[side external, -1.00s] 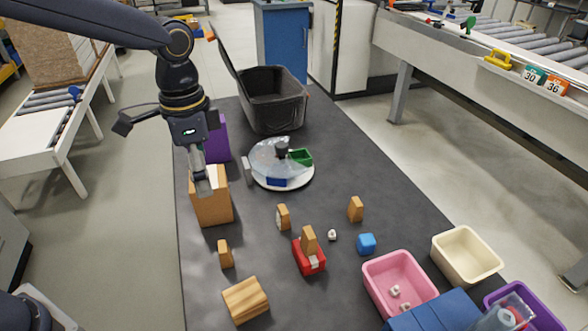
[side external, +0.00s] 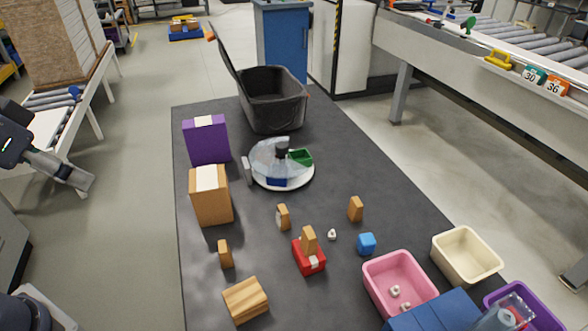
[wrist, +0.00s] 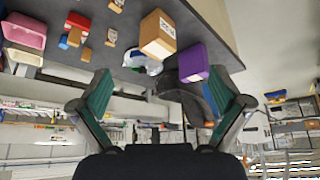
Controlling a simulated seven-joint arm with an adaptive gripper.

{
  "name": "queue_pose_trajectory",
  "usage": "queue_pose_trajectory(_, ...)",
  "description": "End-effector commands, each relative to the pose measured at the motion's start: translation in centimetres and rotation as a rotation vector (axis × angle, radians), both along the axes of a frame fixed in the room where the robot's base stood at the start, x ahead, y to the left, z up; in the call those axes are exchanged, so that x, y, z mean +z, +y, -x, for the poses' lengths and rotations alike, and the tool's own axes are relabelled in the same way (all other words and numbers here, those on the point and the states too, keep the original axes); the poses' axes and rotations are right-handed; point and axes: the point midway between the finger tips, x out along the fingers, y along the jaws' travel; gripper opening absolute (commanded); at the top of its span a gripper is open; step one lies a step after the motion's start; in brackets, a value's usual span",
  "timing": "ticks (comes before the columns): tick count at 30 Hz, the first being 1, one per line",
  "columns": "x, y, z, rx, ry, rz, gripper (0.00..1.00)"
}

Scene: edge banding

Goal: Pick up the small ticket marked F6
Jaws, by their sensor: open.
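No marking that I can read as F6 shows in either view. Small wooden blocks stand on the dark table, one with a pale face (side external: 280,222) left of centre. A white slip (side external: 314,263) shows on the red holder (side external: 304,252), which has a wooden block in it. A tiny white piece (side external: 333,235) lies to its right. In the wrist view, the brown box (wrist: 152,42) bears a white label (wrist: 168,25) with blurred writing. My gripper (wrist: 160,98) is open and empty, its fingers wide apart. In the side view my gripper (side external: 82,182) is off the table's left side.
A purple box (side external: 206,142) and the brown box (side external: 212,205) stand along the left edge. A domed turntable (side external: 282,165) and black bin (side external: 273,100) are behind. Pink (side external: 398,283) and cream (side external: 466,256) bins sit front right.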

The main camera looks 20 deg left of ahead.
Motion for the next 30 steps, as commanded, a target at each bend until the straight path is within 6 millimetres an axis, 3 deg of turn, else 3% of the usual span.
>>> queue_pose_trajectory(3,0.0,0.0,0.0,-0.003,0.000,-0.001,0.86)
queue_pose_trajectory(4,0.0,0.0,0.0,-0.003,0.000,-0.001,0.89)
queue_pose_trajectory(11,0.1,0.0,0.0,-0.004,0.000,-0.002,0.67)
queue_pose_trajectory(21,0.1,0.0,-0.1,0.029,0.000,0.016,0.67)
queue_pose_trajectory(26,0.6,-0.2,-0.4,0.293,-0.017,0.169,0.67)
queue_pose_trajectory(30,1.9,-0.2,-2.3,0.710,-0.017,0.445,0.67)
